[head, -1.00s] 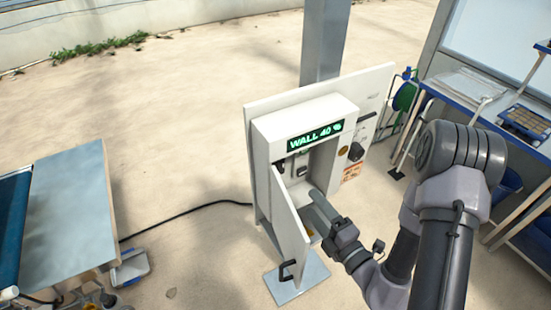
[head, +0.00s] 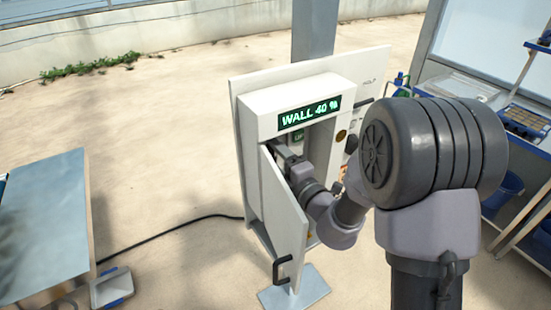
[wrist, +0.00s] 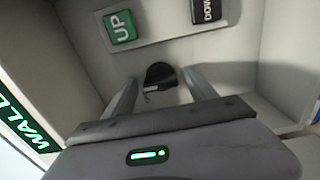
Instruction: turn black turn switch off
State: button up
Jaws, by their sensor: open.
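The black turn switch (wrist: 160,76) sits on the back wall inside the white cabinet (head: 252,115), below the UP and DOWN buttons in the wrist view. My gripper (wrist: 161,85) is inside the cabinet with its two fingers apart, one on each side of the switch. I cannot tell whether the fingers touch it. In the head view, my arm reaches in past the open door and hides the switch. A second dark knob (head: 351,143) shows on the panel right of the cabinet, partly behind my arm.
The cabinet door (head: 283,215) stands open on the left, with a black handle (head: 282,269). A green UP button (wrist: 121,27) and black DOWN button (wrist: 206,9) are close to my fingers. A "WALL 40 %" display (head: 309,113) is above the opening. A table (head: 45,225) stands at left.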

jog(key=c, duration=1.4)
jog(key=shift+n, duration=0.3)
jog(key=n, duration=0.5)
jog(key=shift+n, duration=0.3)
jog(key=n+b, duration=0.1)
jog(key=n, duration=0.4)
jog(key=shift+n, duration=0.3)
jog(key=shift+b, duration=0.3)
jog(key=o, duration=1.4)
